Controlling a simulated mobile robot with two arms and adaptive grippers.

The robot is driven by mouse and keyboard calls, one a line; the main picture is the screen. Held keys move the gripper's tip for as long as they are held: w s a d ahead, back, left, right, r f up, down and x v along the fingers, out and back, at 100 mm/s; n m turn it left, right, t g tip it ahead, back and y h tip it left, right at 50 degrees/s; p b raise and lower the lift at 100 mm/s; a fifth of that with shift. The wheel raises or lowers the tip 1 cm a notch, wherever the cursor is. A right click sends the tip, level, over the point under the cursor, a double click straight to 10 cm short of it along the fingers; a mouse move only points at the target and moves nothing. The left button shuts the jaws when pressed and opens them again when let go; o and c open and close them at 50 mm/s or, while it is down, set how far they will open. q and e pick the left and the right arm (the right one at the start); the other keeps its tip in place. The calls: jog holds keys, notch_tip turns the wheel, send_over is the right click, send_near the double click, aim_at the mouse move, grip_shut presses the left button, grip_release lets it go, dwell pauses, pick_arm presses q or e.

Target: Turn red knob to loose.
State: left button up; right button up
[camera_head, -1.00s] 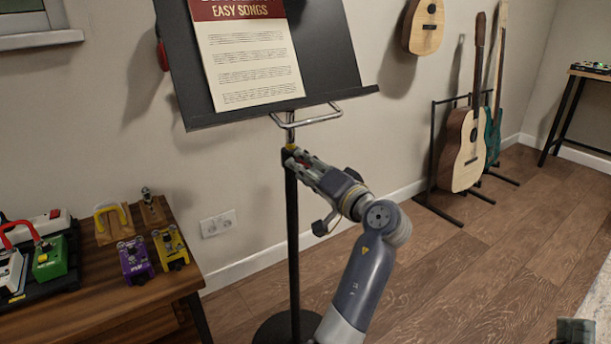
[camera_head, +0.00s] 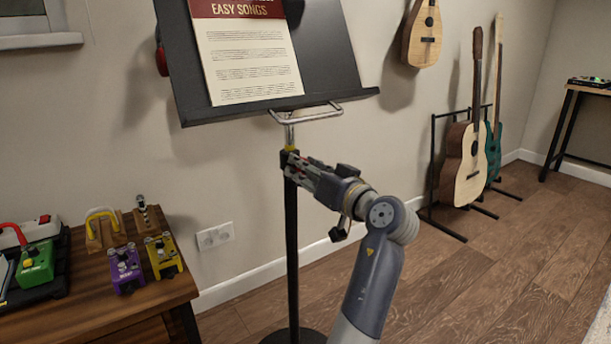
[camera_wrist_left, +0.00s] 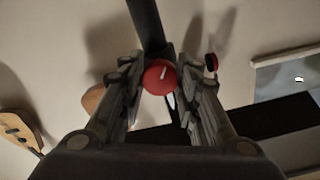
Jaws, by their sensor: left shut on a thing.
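The red knob (camera_wrist_left: 160,77) shows in the left wrist view, round, with a white line running up and slightly right. It sits on the black pole (camera_head: 292,240) of the music stand (camera_head: 240,112). My left gripper (camera_head: 289,162) reaches the pole from the right, just below the yellow collar (camera_head: 290,150). In the left wrist view my left gripper (camera_wrist_left: 160,85) has a finger on each side of the knob and is shut on it. In the head view the gripper hides the knob. My right gripper is out of view.
A song sheet (camera_head: 248,60) rests on the stand. A wooden table (camera_head: 100,310) with several pedals (camera_head: 125,268) stands at the left. Guitars (camera_head: 465,165) stand at the right near the wall. The floor (camera_head: 510,260) between is clear.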

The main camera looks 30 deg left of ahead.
pick_arm(q)
jog(key=shift+r, duration=0.1)
dwell(0.5)
jog(key=o, duration=1.1)
